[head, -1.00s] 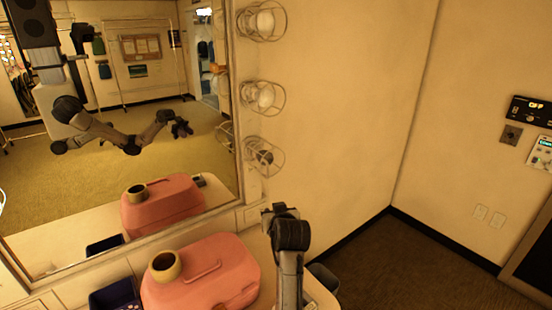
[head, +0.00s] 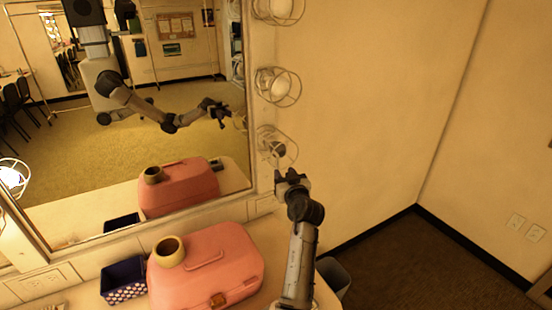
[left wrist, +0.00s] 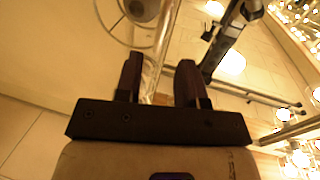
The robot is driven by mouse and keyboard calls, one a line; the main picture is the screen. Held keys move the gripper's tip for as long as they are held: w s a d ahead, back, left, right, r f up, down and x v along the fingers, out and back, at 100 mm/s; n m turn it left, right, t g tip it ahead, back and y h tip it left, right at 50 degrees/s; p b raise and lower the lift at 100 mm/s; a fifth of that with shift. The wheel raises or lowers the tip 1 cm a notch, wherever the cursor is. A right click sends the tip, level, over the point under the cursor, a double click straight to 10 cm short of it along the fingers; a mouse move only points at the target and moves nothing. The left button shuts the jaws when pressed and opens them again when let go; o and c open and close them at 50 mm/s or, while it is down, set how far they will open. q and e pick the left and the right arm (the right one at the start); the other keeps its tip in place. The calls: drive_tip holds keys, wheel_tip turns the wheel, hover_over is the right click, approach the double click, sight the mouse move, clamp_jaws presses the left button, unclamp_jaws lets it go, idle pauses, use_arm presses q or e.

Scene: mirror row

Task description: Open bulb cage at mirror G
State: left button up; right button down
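Three wire bulb cages run up the right frame of the mirror (head: 130,130): a top cage (head: 280,8), a middle cage (head: 278,85) and a lowest cage (head: 277,147). The bulb in the lowest cage looks darker than the others. No letter is readable on the mirror. My left gripper (head: 291,174) is just below the lowest cage, fingers up. In the left wrist view its two fingers (left wrist: 158,72) are apart with nothing gripped, and a cage with a bulb (left wrist: 140,22) lies just beyond the fingertips. Contact cannot be told. My right gripper is not in view.
A pink case (head: 215,270) with a yellow tape roll (head: 169,252) on it stands on the counter left of my left arm. A blue basket (head: 124,280) is beside it. A bin (head: 334,275) stands on the floor at right. The wall right of the cages is clear.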

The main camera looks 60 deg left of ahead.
sight(278, 164)
use_arm(q)
drive_tip(key=p+x, duration=0.2)
drive_tip(key=x, duration=0.6)
drive_tip(key=shift+w+a, duration=0.15)
drive_tip(key=shift+a, duration=0.4)
drive_tip(key=shift+c, duration=0.5)
clamp_jaws()
